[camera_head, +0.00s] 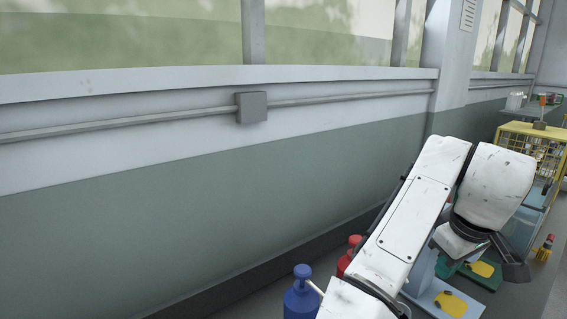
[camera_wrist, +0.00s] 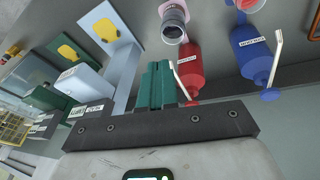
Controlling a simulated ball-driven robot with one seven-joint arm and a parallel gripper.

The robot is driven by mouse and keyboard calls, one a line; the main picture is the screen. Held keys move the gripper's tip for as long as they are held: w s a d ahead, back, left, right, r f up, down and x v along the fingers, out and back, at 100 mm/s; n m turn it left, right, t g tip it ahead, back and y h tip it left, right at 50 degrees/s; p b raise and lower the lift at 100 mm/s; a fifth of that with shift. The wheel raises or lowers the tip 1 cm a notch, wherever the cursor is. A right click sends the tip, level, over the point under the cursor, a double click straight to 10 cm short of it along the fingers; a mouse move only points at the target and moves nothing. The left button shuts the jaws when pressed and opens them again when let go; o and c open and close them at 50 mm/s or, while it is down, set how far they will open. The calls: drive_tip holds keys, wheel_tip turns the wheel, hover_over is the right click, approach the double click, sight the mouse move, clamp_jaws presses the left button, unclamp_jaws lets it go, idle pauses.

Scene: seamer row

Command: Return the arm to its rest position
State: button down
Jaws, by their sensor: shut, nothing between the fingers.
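My arm's white links cross the lower right of the head view, bent at the elbow. My gripper (camera_head: 514,270) hangs at the arm's end, its dark body pointing down in front of the work boards. In the wrist view my gripper (camera_wrist: 158,84) shows as green fingers close together beyond a dark bolted bar. The fingers are shut with nothing between them.
A blue bottle (camera_head: 301,297) and a red bottle (camera_head: 350,255) stand left of my arm, near the wall (camera_head: 180,230). Boards with yellow patches (camera_head: 451,304) lie below the gripper. A yellow cage (camera_head: 530,144) stands at far right.

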drive_tip(key=s+d+f+m+h, duration=0.2)
drive_tip(key=s+d+f, duration=0.35)
drive_tip(key=f, duration=0.35)
drive_tip(key=s+d+f+m+h, duration=0.1)
drive_tip(key=s+d+f+h, duration=0.1)
drive_tip(key=s+d+f, duration=0.45)
drive_tip(key=s+a+f+y, duration=0.1)
drive_tip(key=s+a+f, duration=0.3)
drive_tip(key=s, duration=0.3)
drive_tip(key=s+a+f+m+g+y, duration=0.1)
drive_tip(key=s+a+f+y, duration=0.1)
drive_tip(key=s+a+f, duration=0.3)
drive_tip(key=s+a+f+g+y, duration=0.1)
drive_tip(key=s+a+f, duration=0.4)
drive_tip(key=s+f, duration=0.3)
drive_tip(key=s, duration=0.3)
drive_tip(key=shift+s, duration=0.15)
